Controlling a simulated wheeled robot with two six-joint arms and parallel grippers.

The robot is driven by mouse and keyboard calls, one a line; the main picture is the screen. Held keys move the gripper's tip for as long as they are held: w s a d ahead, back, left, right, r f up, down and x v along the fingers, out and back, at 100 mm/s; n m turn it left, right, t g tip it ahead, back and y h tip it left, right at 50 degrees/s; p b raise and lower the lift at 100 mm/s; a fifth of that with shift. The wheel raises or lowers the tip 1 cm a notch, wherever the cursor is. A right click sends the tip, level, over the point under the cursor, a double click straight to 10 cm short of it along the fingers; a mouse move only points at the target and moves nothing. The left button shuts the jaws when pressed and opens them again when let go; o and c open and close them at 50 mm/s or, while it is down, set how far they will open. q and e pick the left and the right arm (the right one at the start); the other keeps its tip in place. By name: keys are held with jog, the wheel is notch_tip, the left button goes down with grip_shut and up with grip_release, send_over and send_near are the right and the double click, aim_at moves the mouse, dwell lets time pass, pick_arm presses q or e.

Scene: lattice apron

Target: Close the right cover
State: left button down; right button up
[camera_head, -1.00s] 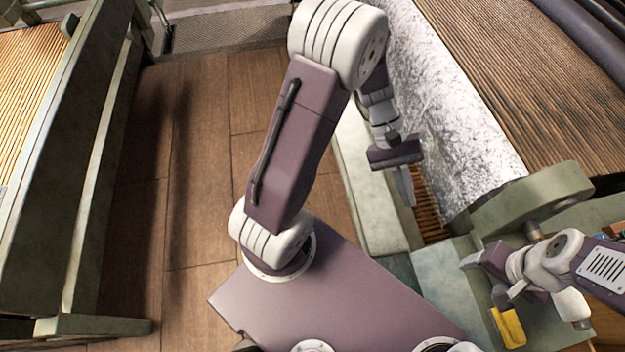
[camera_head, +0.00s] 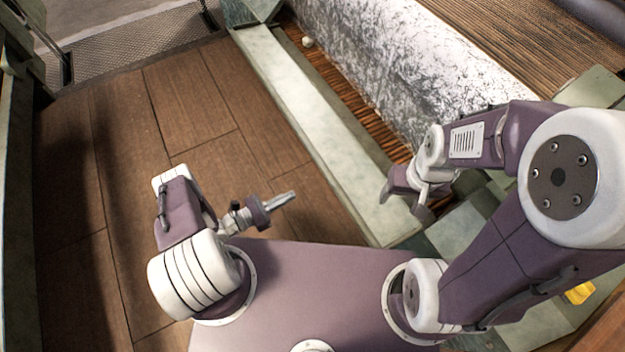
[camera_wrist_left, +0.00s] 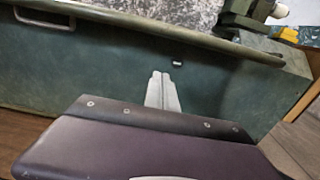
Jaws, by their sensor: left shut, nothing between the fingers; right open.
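I cannot tell for certain which part is the right cover. A long pale green ledge (camera_head: 305,125) runs beside an open trough with brown slats (camera_head: 350,95). My right gripper (camera_head: 404,205) is open and empty over the near end of this ledge, its fingers pointing down. I cannot tell whether it touches. My left gripper (camera_head: 291,196) is shut and empty, low over the floor to the left of the ledge. In the left wrist view its closed fingers (camera_wrist_left: 162,92) point at a green side panel (camera_wrist_left: 110,75). A handle (camera_wrist_left: 44,18) sits on that panel at upper left.
A mottled grey roll (camera_head: 385,70) lies along the trough, with a slatted apron (camera_head: 510,35) beyond it. A small white knob (camera_head: 307,42) is at the trough's far end. A yellow object (camera_head: 580,293) is at lower right. The wooden floor (camera_head: 130,150) at left is clear.

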pick_arm(q)
jog(key=w+d+r, duration=0.4)
jog(key=w+d, duration=0.1)
jog(key=d, duration=0.3)
jog(key=shift+w+d, duration=0.4)
